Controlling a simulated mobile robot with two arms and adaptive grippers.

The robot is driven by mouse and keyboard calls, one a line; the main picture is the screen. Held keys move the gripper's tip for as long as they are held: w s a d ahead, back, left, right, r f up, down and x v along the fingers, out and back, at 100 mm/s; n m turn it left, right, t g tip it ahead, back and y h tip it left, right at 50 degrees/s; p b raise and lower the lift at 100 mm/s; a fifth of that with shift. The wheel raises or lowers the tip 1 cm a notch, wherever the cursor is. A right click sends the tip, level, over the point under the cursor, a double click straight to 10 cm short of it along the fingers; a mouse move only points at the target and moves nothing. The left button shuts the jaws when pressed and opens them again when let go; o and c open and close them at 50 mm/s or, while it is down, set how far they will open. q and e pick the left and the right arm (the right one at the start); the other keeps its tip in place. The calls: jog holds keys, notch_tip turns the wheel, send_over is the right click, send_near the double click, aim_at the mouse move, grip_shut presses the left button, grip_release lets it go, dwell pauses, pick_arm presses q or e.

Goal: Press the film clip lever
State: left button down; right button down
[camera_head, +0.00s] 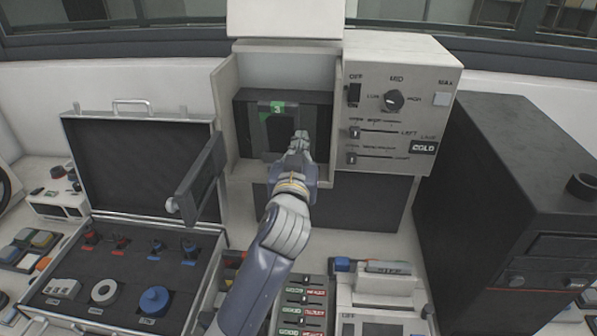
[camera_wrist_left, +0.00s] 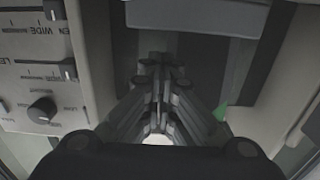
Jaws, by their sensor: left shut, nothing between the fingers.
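The press (camera_head: 223,105) has an open chamber at the centre of the head view. A dark block (camera_head: 245,135) with a green label marked 3 (camera_head: 277,106) sits inside it. A grey frame on the block surrounds a dark window (camera_head: 280,133). I cannot tell which part is the film clip lever. My left gripper (camera_head: 301,138) is shut and empty, in front of the block's right part, and hides some of it. In the wrist view the closed fingers (camera_wrist_left: 160,65) point toward the dark block; contact cannot be told. My right gripper is not in view.
The chamber door (camera_head: 200,178) hangs open at left. A control panel (camera_head: 400,100) with a knob and sliders adjoins the chamber at right. An open case (camera_head: 135,180) stands at left, and a black box (camera_head: 510,190) at right. Trays and small devices crowd the front.

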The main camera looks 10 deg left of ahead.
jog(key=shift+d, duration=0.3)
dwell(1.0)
